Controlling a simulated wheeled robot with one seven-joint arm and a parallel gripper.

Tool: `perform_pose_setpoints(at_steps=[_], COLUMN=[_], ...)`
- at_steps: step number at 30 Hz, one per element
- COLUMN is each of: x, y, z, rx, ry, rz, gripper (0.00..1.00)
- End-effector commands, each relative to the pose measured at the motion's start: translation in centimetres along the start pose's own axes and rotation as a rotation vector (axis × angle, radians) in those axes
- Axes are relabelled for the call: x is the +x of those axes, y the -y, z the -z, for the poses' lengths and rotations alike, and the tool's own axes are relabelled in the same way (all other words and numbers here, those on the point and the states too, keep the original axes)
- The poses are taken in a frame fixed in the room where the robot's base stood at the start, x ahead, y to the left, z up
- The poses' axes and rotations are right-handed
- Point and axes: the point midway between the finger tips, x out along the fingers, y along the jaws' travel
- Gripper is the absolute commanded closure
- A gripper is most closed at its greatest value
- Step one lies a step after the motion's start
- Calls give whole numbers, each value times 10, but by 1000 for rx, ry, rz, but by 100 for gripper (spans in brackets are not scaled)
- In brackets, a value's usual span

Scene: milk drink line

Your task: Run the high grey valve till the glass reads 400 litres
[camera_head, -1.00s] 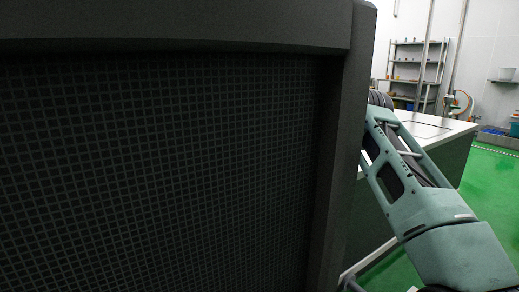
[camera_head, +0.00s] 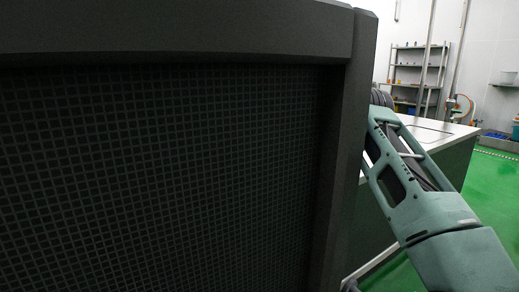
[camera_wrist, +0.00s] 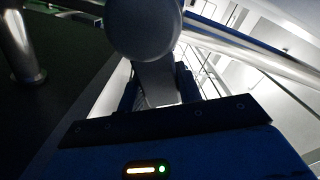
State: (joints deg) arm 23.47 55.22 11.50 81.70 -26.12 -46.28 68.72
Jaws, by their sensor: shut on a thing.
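In the wrist view a grey rounded knob (camera_wrist: 145,25) sits at the top centre, with a flat grey lever-like part (camera_wrist: 158,80) below it. My gripper (camera_wrist: 158,92) is shut on this grey part, with dark blue fingers on both sides. It looks like the grey valve's handle, but the valve body is not clear. In the head view my gripper is hidden behind a dark panel. The glass and its reading show in neither view.
A large dark mesh panel (camera_head: 160,170) fills most of the head view. A white-topped cabinet (camera_head: 440,132) and shelves (camera_head: 415,75) stand beyond it; green floor (camera_head: 490,190) is open at right. In the wrist view shiny pipes (camera_wrist: 255,58) cross upper right.

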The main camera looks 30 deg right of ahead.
Motion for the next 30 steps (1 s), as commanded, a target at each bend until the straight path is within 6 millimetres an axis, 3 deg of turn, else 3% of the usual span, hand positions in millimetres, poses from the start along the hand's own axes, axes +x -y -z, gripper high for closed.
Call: perform_pose_setpoints(at_steps=[3,4,6,19,23,30], x=[0,0,0,-8,-26,-78], y=[-1,-1,-1,0,1,0], z=[0,0,0,1,1,1], rx=[1,1,1,1,1,3], ry=[0,0,0,0,1,0], rz=[-2,-2,-2,0,-2,-3], gripper=[100,63,44,44,44,44])
